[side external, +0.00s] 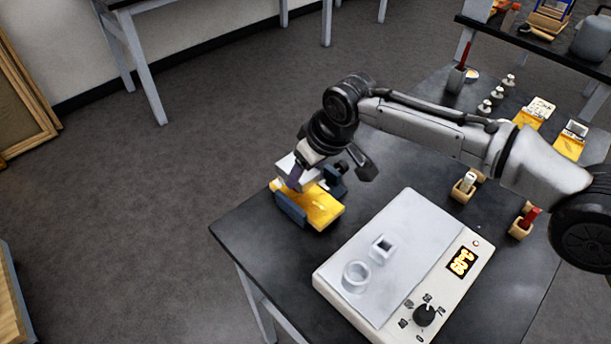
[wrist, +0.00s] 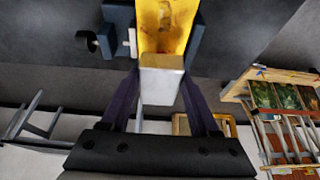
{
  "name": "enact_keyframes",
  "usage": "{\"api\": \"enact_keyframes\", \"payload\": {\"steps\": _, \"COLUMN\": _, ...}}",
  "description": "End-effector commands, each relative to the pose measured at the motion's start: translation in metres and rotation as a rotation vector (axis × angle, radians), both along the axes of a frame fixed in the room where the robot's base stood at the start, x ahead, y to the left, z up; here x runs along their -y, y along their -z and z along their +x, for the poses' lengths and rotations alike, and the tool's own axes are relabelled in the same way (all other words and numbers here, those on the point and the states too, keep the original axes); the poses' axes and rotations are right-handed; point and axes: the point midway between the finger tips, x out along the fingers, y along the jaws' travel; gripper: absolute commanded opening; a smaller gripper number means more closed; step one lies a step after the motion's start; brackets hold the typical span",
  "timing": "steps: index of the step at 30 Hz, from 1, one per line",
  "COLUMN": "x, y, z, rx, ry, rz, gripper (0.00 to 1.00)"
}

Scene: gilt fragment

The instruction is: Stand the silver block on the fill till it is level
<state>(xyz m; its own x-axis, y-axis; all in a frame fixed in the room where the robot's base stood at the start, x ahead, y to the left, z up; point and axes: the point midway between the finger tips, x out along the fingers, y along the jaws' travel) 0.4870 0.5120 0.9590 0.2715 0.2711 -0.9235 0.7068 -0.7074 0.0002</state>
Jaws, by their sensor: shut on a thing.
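The silver block (wrist: 161,86) is between the two dark purple fingers of my gripper (wrist: 159,76) in the wrist view. In the side view my gripper (side external: 296,177), shut on the block (side external: 286,164), is at the back end of the yellow gilt fragment (side external: 318,208). The fragment also shows in the wrist view (wrist: 166,28), directly beyond the block. Blue-grey clamp jaws (side external: 290,209) stand on both sides of the fragment. I cannot make out the fill, and cannot tell whether the block touches the fragment.
Small wooden holders (side external: 465,188) stand to the right. Weights and yellow cards (side external: 569,141) lie farther back. The dark table (side external: 262,228) has bare room at front left.

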Motion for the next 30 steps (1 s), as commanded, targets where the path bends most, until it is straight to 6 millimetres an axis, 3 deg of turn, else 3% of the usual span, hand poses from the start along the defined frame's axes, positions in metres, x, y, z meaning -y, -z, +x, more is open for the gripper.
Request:
{"api": "enact_keyframes", "payload": {"steps": 4, "x": 0.000, "y": 0.016, "z": 0.000, "rx": 0.002, "ry": 0.000, "rz": 0.002, "gripper": 0.00}}
{"api": "enact_keyframes", "payload": {"steps": 28, "x": 0.000, "y": 0.032, "z": 0.000, "rx": 0.001, "ry": 0.000, "rz": 0.001, "gripper": 0.00}}
{"api": "enact_keyframes", "payload": {"steps": 29, "x": 0.001, "y": 0.034, "z": -0.001, "rx": -0.002, "ry": 0.000, "rz": -0.002, "gripper": 0.67}}
{"api": "enact_keyframes", "payload": {"steps": 30, "x": 0.001, "y": 0.035, "z": -0.001, "rx": -0.003, "ry": 0.001, "rz": -0.003, "gripper": 0.75}}
